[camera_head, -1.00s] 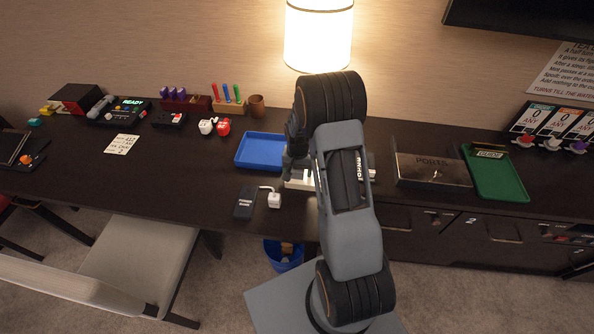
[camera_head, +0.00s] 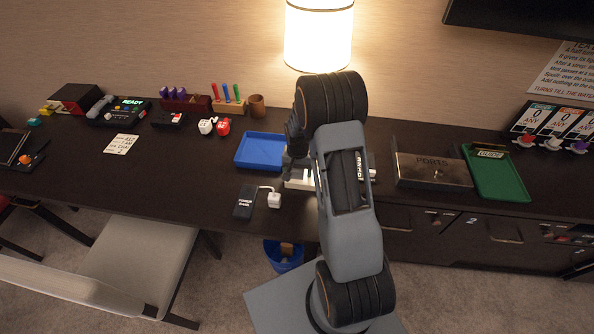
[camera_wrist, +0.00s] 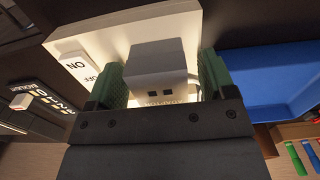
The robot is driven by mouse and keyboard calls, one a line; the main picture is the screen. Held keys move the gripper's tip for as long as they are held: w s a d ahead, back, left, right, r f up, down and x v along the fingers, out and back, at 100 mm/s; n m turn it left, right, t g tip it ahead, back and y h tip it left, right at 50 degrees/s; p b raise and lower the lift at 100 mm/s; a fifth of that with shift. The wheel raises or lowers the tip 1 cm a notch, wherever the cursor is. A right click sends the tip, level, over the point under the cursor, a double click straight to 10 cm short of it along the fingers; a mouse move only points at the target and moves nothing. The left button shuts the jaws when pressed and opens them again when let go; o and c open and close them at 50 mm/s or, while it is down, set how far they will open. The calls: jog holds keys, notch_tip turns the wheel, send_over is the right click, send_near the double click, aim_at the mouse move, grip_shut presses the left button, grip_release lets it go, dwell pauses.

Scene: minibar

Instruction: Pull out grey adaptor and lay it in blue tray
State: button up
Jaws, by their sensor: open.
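The grey adaptor (camera_wrist: 158,68) is a pale boxy block with two small dark slots on its near face. It sits on the white power strip (camera_wrist: 100,40), beside an ON/OFF switch. My gripper (camera_wrist: 162,78) is open, with one green-padded finger on each side of the adaptor. I cannot tell whether the pads touch it. In the head view my gripper (camera_head: 297,145) is over the power strip (camera_head: 300,183), and my arm hides the adaptor. The blue tray (camera_head: 260,150) lies empty just left of my gripper; it also shows in the wrist view (camera_wrist: 265,85).
A dark power bank (camera_head: 245,202) and a small white plug (camera_head: 274,200) lie in front of the tray. A box marked PORTS (camera_head: 432,170) and a green tray (camera_head: 496,177) stand to the right. Red and white items (camera_head: 216,126) sit left of the tray.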

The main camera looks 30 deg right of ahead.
jog(key=c, duration=1.2)
jog(key=shift+c, duration=0.2)
jog(key=shift+r, duration=0.2)
jog(key=shift+r+p, duration=1.95)
jog(key=shift+r, duration=0.9)
